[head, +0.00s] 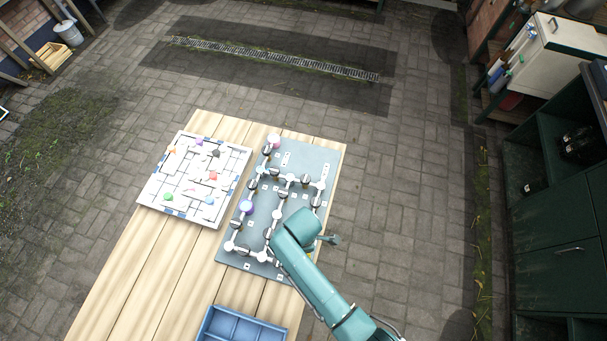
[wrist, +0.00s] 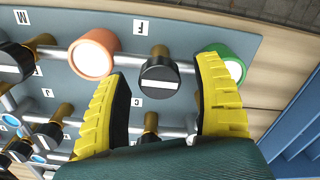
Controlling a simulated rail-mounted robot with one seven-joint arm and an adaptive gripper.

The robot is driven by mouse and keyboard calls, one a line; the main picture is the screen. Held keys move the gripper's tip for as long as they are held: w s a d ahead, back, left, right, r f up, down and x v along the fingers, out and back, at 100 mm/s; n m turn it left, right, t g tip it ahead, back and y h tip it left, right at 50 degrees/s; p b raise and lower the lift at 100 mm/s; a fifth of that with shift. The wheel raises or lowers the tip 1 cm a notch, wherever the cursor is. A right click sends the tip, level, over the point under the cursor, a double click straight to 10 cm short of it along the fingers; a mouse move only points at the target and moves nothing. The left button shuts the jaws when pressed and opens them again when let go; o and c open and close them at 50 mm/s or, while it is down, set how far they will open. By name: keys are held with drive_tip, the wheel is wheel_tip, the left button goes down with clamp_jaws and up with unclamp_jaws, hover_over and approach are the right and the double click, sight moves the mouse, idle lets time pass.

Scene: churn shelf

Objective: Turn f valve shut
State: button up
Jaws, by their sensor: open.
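A black knob (wrist: 160,77) with a white bar across its face stands on a brass stem, close to a white plate marked F (wrist: 141,27). A smaller plate marked C (wrist: 137,103) is on its other side. The bar lies nearly level in the wrist view, roughly along the pipe behind. My gripper (wrist: 163,66) is open, with its yellow fingers on either side of the knob and a gap to each. The grey valve panel (head: 322,153) lies on the table.
An orange cap (wrist: 93,55) and a green-rimmed cap (wrist: 222,65) flank the knob near the fingers. Several other black knobs stand at left in the wrist view. A white maze board (head: 150,191) and a blue tray (head: 213,322) are on the wooden table (head: 125,270).

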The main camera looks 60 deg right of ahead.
clamp_jaws()
idle(0.3)
drive_tip(key=shift+m, duration=0.4)
drive_tip(key=m+p, duration=0.2)
drive_tip(key=m, duration=0.1)
drive_tip(key=shift+r+m, duration=0.1)
drive_tip(key=shift+m, duration=0.2)
drive_tip(key=m+p, duration=0.2)
drive_tip(key=m, duration=0.2)
drive_tip(key=shift+m, duration=0.3)
drive_tip(key=m+p, duration=0.1)
drive_tip(key=m, duration=0.3)
drive_tip(key=shift+f+m+p, duration=0.2)
drive_tip(key=shift+m+p, duration=0.3)
drive_tip(key=shift+m, duration=2)
